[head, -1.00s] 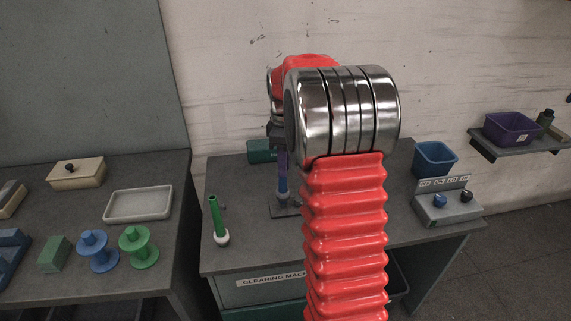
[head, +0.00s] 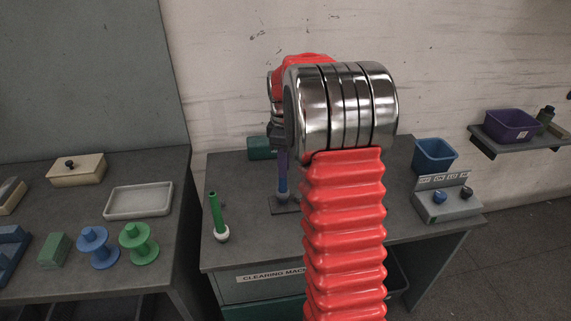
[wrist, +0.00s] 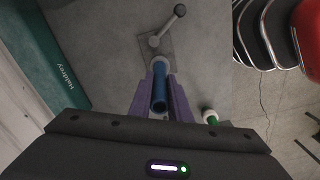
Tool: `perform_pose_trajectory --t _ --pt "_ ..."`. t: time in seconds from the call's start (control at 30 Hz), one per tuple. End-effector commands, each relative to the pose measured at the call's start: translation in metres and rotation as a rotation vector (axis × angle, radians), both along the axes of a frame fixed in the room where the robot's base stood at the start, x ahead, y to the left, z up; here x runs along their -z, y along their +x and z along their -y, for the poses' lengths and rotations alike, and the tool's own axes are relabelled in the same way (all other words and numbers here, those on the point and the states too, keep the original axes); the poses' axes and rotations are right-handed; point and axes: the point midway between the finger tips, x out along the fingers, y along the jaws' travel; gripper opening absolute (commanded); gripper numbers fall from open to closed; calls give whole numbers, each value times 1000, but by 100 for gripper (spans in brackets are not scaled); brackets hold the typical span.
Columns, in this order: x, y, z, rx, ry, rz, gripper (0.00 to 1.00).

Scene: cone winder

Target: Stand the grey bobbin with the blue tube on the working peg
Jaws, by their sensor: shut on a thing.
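My gripper (wrist: 159,98) points down over the clearing machine table, its purple fingers on both sides of the blue tube (wrist: 159,88). It is shut on the grey bobbin with the blue tube (head: 283,185), which stands upright in the head view.
A white bobbin with a green tube (head: 219,218) stands to the left on the same table. A teal box (head: 262,148) lies behind. A switch box (head: 445,204) and a blue bin (head: 435,156) are at the right. Blue and green spools (head: 139,244) stand on the left table.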

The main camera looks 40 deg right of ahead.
Motion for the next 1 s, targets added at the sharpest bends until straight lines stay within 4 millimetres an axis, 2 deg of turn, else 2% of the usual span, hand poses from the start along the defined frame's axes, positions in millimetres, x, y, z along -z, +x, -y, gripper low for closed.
perform_pose_trajectory --t 1.0 --pt "10 0 0 0 0 0 0"
